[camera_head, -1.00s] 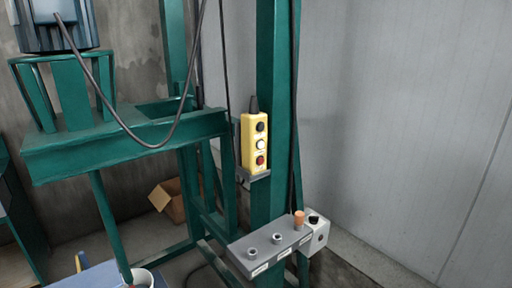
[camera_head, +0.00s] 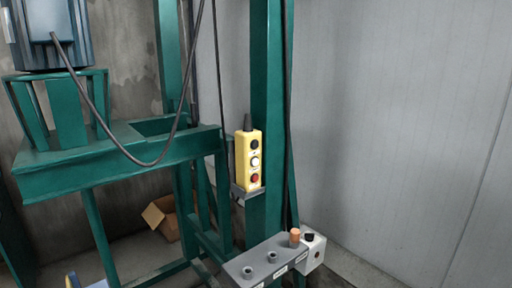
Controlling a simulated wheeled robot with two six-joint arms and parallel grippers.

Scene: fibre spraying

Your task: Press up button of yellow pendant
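The yellow pendant (camera_head: 247,160) stands upright on a small grey bracket (camera_head: 247,193) at the green post, near the middle of the head view. Its face has a black button (camera_head: 255,144) at the top, a white button (camera_head: 255,162) in the middle and a red button (camera_head: 254,179) at the bottom. The labels are too small to read, so I cannot tell which button is up. Neither of my grippers is in view.
A green steel frame (camera_head: 110,160) with a motor-like unit (camera_head: 45,35) fills the left. A hanging cable (camera_head: 150,163) loops before it. A grey shelf (camera_head: 262,262) with sockets and a grey box (camera_head: 314,250) sits below the pendant. A cardboard box (camera_head: 160,215) lies behind. Open wall at right.

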